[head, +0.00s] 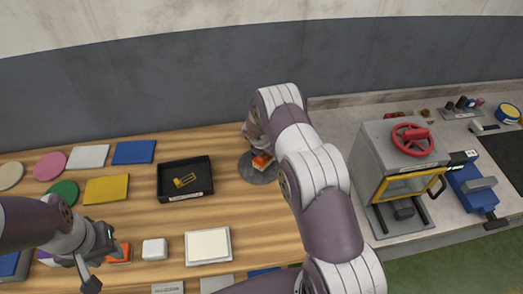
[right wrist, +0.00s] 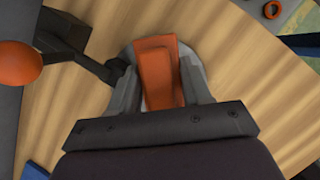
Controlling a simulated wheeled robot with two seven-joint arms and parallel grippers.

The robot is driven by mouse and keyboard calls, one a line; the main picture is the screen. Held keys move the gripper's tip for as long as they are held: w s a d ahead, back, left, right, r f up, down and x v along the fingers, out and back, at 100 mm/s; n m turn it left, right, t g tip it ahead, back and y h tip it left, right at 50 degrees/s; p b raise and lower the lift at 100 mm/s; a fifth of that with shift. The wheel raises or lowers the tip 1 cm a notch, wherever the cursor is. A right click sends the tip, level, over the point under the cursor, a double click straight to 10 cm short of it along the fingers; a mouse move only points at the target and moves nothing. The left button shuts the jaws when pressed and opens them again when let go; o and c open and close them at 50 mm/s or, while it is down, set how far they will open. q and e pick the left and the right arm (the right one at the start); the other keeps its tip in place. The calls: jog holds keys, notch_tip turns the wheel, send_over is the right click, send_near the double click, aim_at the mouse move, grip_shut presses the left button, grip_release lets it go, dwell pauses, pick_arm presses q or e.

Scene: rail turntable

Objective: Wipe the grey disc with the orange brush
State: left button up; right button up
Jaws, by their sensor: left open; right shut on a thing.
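The grey disc (head: 249,174) lies on the wooden table, partly hidden by my right arm in the head view. The orange brush (head: 262,162) is over the disc, and it also shows in the right wrist view (right wrist: 160,62). My right gripper (right wrist: 160,88) is shut on the brush, with a finger on each side of it. Part of the disc shows around the brush in the wrist view; whether the brush touches it I cannot tell. My left gripper (head: 101,264) is open at the lower left, well away from the disc, beside an orange-red block (head: 119,253).
A black tray (head: 184,195) with a yellow item stands left of the disc. Coloured pads, a white block (head: 154,249) and a cream panel (head: 208,246) lie around. A grey cabinet with a red wheel (head: 413,139) stands right of my arm. Bare wood lies between tray and disc.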

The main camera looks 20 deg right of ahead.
jog(key=shift+w+a, duration=0.1)
jog(key=shift+a, duration=0.3)
jog(key=a, duration=0.1)
jog(key=w+a, duration=0.1)
jog(key=a, duration=0.1)
jog(key=shift+w+b, duration=0.15)
jog(key=shift+b, duration=0.15)
jog(key=shift+a+r, duration=0.1)
jog(key=shift+a, duration=0.1)
jog(key=shift+d+r, duration=0.1)
jog(key=shift+d, duration=0.6)
jog(key=shift+s+d, duration=0.25)
jog(key=shift+d, duration=0.25)
jog(key=shift+s+d, duration=0.25)
jog(key=shift+d, duration=0.25)
jog(key=shift+s+d+f, duration=0.2)
jog(key=shift+s+d, duration=0.05)
jog(key=shift+d, duration=0.25)
jog(key=shift+a+r, duration=0.1)
